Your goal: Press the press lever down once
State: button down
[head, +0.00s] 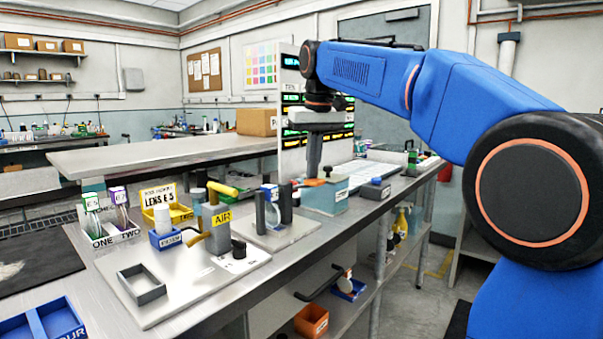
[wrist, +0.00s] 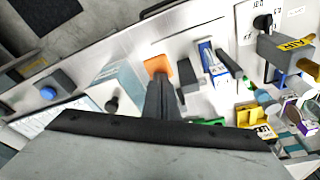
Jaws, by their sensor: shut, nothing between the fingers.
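My gripper (head: 314,174) points straight down at the middle of the bench, its fingers together and empty. An orange pad (head: 311,183), which looks like the end of the press lever, sits right at the fingertips, beside a teal-grey block (head: 325,200). In the wrist view the orange pad (wrist: 158,67) shows just past the tips of my gripper (wrist: 160,80), which cover its lower edge. I cannot tell whether the fingers touch it. The rest of the lever is hidden or unclear.
A grey AIR unit (head: 216,230) with yellow handles stands to the left. Dark upright posts (head: 286,203) stand just left of the fingers. A box with a blue button (head: 376,188) is to the right. A white panel with lit displays (head: 292,130) stands behind.

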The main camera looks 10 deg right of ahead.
notch_tip(320, 180, up, 10)
jog(key=shift+r, duration=0.25)
dwell(1.1)
dwell(0.3)
